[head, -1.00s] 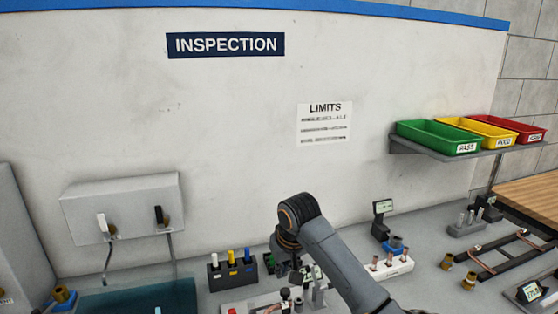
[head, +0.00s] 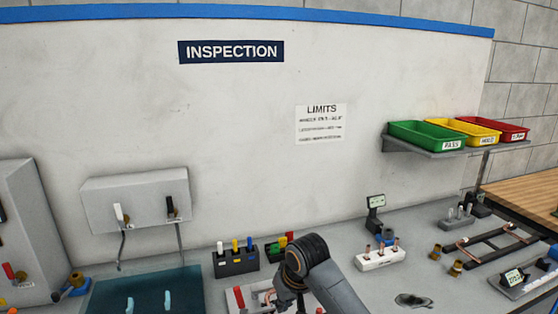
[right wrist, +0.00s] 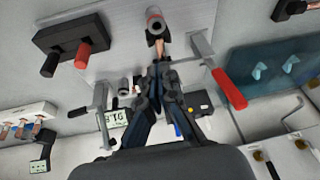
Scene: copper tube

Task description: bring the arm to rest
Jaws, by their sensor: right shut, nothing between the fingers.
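My right arm comes in at the bottom middle of the head view, bent over the bench, and hides most of its own gripper there. In the right wrist view my right gripper (right wrist: 160,72) is shut and empty, its fingertips together. Just past the tips are a short copper tube (right wrist: 159,46) and a grey cylinder (right wrist: 155,20) on a pale fixture plate. I cannot tell whether the tips touch the tube. A red-handled clamp (right wrist: 229,88) stands to the right of the fingers. My left gripper is not in view.
A white rack with copper tubes (head: 380,259) stands right of my arm, near a small display (head: 376,201). A black tool holder (head: 236,262) and a teal mat (head: 145,293) lie to the left. Green, yellow and red bins (head: 428,134) sit on a wall shelf.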

